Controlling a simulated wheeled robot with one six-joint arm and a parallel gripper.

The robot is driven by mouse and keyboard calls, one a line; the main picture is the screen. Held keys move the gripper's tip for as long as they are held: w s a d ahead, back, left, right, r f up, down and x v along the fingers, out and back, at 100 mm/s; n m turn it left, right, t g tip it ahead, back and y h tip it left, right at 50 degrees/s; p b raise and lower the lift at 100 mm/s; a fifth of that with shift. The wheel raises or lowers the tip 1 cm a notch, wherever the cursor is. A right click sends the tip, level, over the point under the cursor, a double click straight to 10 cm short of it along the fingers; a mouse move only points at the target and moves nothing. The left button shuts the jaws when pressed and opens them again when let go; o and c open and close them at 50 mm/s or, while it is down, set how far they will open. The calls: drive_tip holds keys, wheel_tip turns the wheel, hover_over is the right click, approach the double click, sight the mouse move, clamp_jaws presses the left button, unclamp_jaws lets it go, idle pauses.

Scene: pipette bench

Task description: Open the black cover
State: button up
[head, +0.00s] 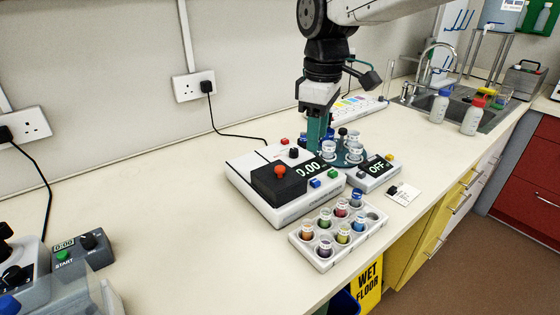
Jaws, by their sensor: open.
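A white bench instrument (245,192) stands in the middle of the bench. On its top is a black cover (268,187) with a red round knob (280,171). The cover looks closed, lying flat beside a display reading 0.00. My gripper (316,138) hangs down over the back right of the instrument, behind and right of the red knob. Its teal fingers are apart from the cover and hold nothing that I can see. The gap between the fingers is hard to make out from this side.
A rack of colored vials (345,252) stands in front of the instrument. A small device reading OFF (374,174) and several clear-topped jars (355,153) are close to my gripper on the right. A black cable runs behind.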

sight(280, 167)
drive_tip(key=w+a+n, duration=0.1)
drive_tip(key=a, duration=0.1)
drive_tip(key=w+a+f+n, duration=0.1)
drive_tip(key=w+a, duration=0.1)
drive_tip(key=w+a+f+n, duration=0.1)
drive_tip(key=a, duration=0.2)
drive_tip(key=shift+w+f, duration=0.15)
drive_tip(key=shift+w, duration=0.15)
drive_tip(key=shift+f, duration=0.35)
wheel_tip(280, 167, down, 7)
drive_tip(key=shift+f, duration=0.1)
drive_tip(key=shift+c, duration=0.4)
clamp_jaws()
drive_tip(key=shift+w, duration=0.15)
